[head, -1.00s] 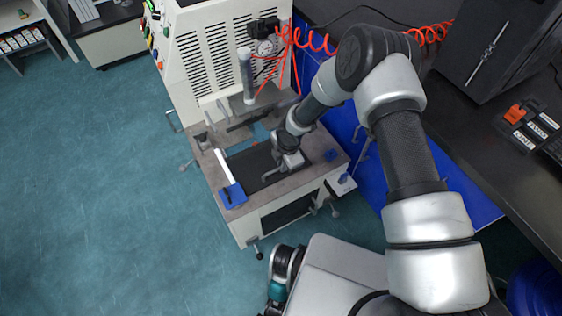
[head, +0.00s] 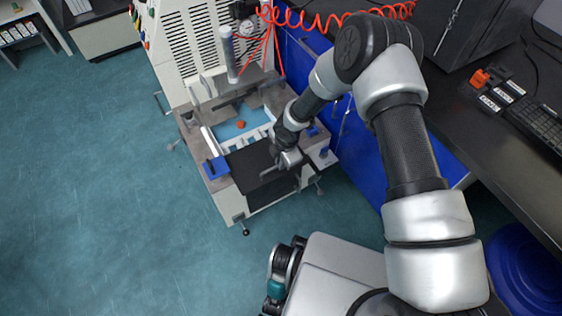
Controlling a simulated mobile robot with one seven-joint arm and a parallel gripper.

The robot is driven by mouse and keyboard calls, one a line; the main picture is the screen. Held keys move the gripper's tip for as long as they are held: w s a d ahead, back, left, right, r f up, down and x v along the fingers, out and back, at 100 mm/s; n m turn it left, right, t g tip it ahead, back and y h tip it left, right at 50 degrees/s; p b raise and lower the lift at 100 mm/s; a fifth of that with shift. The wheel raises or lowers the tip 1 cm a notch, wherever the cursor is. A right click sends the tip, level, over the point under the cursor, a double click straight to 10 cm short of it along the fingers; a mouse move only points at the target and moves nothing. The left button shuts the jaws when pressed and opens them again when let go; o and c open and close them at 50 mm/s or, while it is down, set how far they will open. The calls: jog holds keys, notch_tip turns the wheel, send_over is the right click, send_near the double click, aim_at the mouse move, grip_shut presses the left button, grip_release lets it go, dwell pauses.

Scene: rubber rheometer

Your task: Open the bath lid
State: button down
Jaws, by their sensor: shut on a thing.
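The bath lid is a flat black panel (head: 247,179) at the front of the white machine, sticking out past its front edge. Behind it the bath (head: 229,131) is uncovered, with light-blue liquid, an orange-red object (head: 241,124) and a white slotted rack (head: 243,140) showing. My gripper (head: 279,166) is at the right part of the lid and shut on it. The arm hides the exact grip point and part of the lid's right side.
Blue blocks stand at the bath's left (head: 216,167) and right sides. A clear cylinder (head: 229,54) and coiled orange hose (head: 345,20) are behind the bath. A black bench (head: 500,150) runs along the right. The floor (head: 90,180) at left is clear.

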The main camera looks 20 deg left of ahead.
dwell(0.3)
jog(key=c, duration=1.8)
grip_release()
jog(key=shift+c, duration=0.2)
notch_tip(320, 180, up, 17)
jog(key=s+d+p, duration=0.2)
jog(key=p, duration=0.2)
jog(key=shift+d, duration=0.35)
jog(key=shift+s, duration=0.1)
